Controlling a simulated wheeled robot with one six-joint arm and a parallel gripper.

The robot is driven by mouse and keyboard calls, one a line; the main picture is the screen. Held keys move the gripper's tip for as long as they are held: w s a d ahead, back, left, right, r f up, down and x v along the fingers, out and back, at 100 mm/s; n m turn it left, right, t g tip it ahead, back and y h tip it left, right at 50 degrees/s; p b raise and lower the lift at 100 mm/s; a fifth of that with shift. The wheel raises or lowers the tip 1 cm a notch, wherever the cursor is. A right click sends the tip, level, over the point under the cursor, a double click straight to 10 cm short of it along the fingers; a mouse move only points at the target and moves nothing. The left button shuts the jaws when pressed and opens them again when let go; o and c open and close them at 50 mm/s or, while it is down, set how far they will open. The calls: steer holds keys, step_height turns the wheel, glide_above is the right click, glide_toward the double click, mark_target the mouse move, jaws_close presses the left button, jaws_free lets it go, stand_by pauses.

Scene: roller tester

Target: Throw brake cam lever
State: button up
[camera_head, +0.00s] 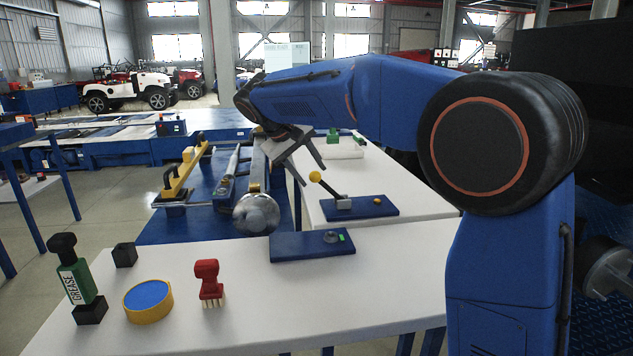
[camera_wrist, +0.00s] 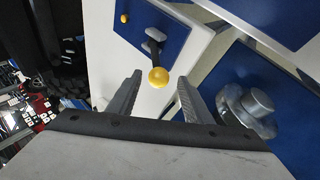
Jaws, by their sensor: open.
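The brake cam lever (camera_head: 329,188) is a black rod with a yellow ball knob (camera_head: 315,176). It rises tilted to the left from a grey pivot block on a blue plate (camera_head: 360,212), which lies on a white table. My gripper (camera_head: 308,170) is above and beside the knob, with its fingers pointing down toward it. In the wrist view my gripper (camera_wrist: 160,80) is open, and the yellow knob (camera_wrist: 158,78) appears between the two fingertips. I cannot tell whether the knob is inside the jaws or beyond them. I see no clear contact.
A yellow button (camera_head: 377,201) sits on the lever's plate. A second blue plate (camera_head: 300,248) lies on the near table, close to a metal roller end (camera_head: 256,214). A red brush (camera_head: 208,282), a yellow-rimmed tin (camera_head: 147,301) and a grease bottle (camera_head: 77,283) stand at left.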

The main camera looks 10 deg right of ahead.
steer(key=v, duration=1)
steer(key=shift+a, duration=0.15)
